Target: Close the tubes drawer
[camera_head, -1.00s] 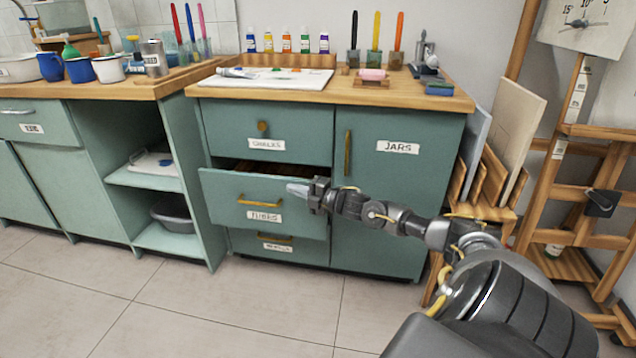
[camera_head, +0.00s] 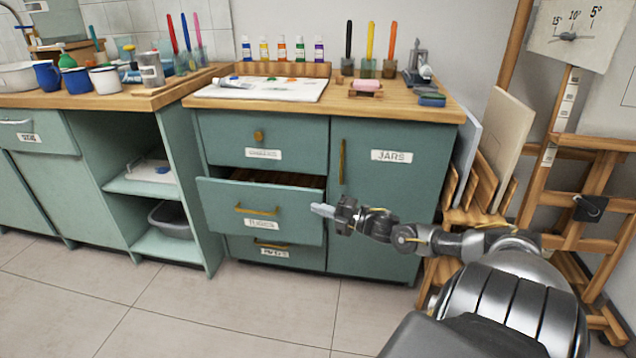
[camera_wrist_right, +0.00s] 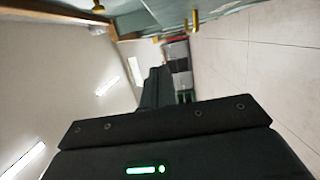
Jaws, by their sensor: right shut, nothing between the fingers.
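The tubes drawer (camera_head: 222,207) is the middle drawer of the teal cabinet in the head view. It stands partly open, its front pulled out from the cabinet face, with a dark gap above it. It has a brass handle (camera_head: 257,210) and a white label (camera_head: 261,226). My right gripper (camera_head: 322,210) is shut and empty. It is at the right end of the drawer front in the picture; I cannot tell whether it touches. In the right wrist view the dark gripper body fills the lower part, with brass handles at the top. My left gripper is not in view.
The chalks drawer (camera_head: 225,139) above, the lower drawer (camera_head: 240,248) and the jars door (camera_head: 390,190) look closed. Paint bottles, brushes and a white palette (camera_head: 262,90) stand on the wooden top. An easel (camera_head: 590,180) stands at right. The floor (camera_head: 150,310) in front is clear.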

